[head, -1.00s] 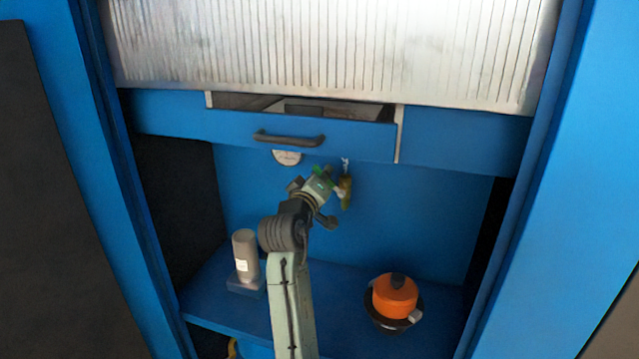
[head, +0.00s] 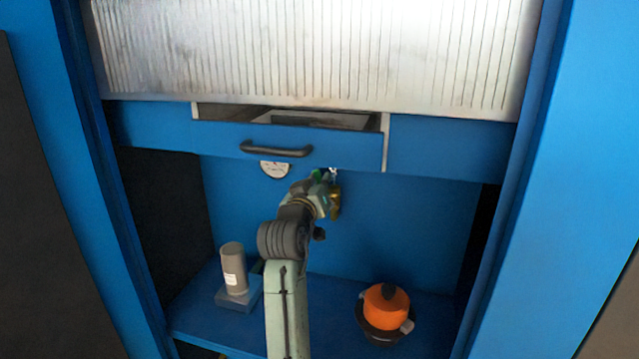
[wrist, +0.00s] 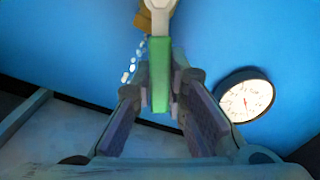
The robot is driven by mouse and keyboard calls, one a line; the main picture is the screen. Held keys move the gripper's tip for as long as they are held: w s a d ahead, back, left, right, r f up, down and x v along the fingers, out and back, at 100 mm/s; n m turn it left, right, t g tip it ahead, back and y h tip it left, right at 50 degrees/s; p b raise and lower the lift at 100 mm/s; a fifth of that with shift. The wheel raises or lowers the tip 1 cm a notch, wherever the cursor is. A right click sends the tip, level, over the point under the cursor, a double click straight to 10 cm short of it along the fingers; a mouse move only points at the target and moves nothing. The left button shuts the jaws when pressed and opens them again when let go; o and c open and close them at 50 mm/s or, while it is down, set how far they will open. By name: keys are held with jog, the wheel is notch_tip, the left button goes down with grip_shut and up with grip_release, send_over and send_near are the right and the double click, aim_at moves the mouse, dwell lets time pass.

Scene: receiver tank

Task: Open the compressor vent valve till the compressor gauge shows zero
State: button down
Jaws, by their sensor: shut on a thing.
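The vent valve's green lever (wrist: 159,75) stands between my finger pads in the wrist view. My gripper (wrist: 161,95) is shut on it. Above the lever is a pale rounded end, with a brass-coloured part (wrist: 142,20) behind it. In the head view, my gripper (head: 321,186) is below the drawer front and hides most of the valve; a bit of green (head: 316,174) shows. The round white gauge (wrist: 245,97) with a black rim is to the right in the wrist view. It also shows under the drawer handle in the head view (head: 275,169). Its reading is too small to tell.
A blue drawer (head: 350,150) with a dark handle (head: 276,149) stands partly open above my gripper. On the shelf below are a grey cylinder (head: 233,269) at left and an orange pot (head: 386,303) at right. A pale bead chain (wrist: 128,72) hangs near the lever.

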jog(key=c, duration=1.6)
grip_release()
jog(key=v, duration=1.2)
